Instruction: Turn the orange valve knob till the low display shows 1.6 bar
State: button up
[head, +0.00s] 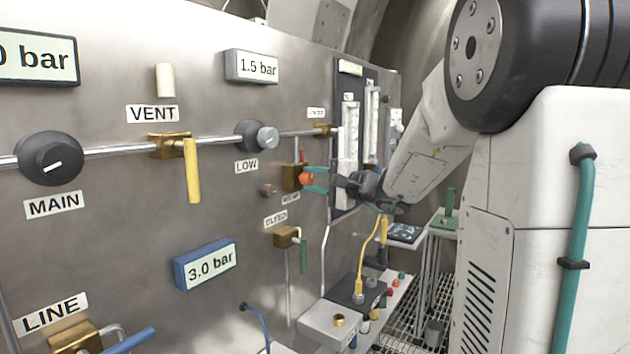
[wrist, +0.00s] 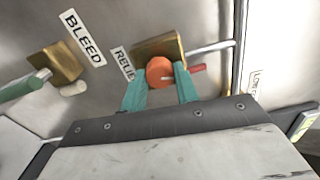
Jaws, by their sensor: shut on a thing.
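The orange valve knob (head: 305,179) sits on a brass block (head: 291,177) on the steel panel. It also shows in the wrist view (wrist: 159,72), in front of a brass block by a label that reads as RELIEF, partly covered. My gripper (head: 311,180) has its teal fingers on either side of the knob, shut on it; the fingers also show in the wrist view (wrist: 161,76). The grey-framed display (head: 258,67) above the LOW regulator (head: 257,136) reads 1.5 bar.
A yellow VENT lever (head: 192,171) hangs down left of LOW. The green-handled BLEED valve (head: 288,238) is just below my gripper. A blue-framed display (head: 205,264) reads 3.0 bar. The MAIN knob (head: 50,158) is far left.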

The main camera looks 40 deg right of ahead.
jog(key=o, duration=1)
jog(key=shift+c, duration=0.2)
jog(key=shift+s+d, duration=0.1)
jog(key=shift+s, duration=0.05)
jog(key=v, duration=0.7)
jog(key=shift+s, duration=0.25)
